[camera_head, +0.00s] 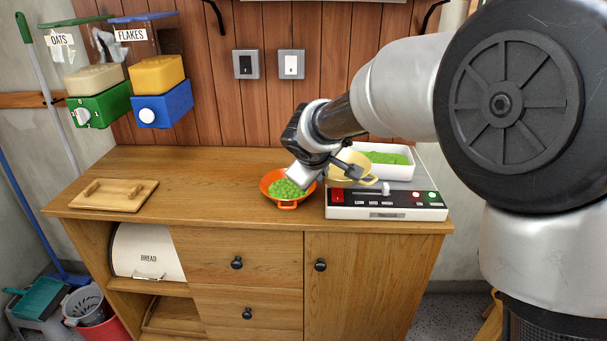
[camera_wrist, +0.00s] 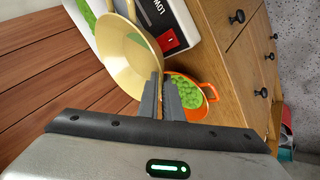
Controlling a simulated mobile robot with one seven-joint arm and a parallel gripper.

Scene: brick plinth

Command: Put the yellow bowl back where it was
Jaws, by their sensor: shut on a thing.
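The yellow bowl (camera_head: 343,163) is held at its rim by my gripper (camera_head: 322,172). In the wrist view the bowl (camera_wrist: 122,58) looks tilted and mostly bare inside, with a small green patch near its far side. My gripper's fingers (camera_wrist: 162,88) are closed on the near edge of the bowl. The bowl is at the left part of the white weighing device (camera_head: 385,212), in front of the white tray; I cannot tell whether it touches either. My gripper hides part of the bowl in the head view.
An orange bowl (camera_head: 287,204) of green balls stands on the wooden counter (camera_head: 190,190), left of the device. A white tray (camera_head: 402,172) with green contents sits on the device. A wooden board (camera_head: 115,195) lies at the left. The counter between board and orange bowl is clear.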

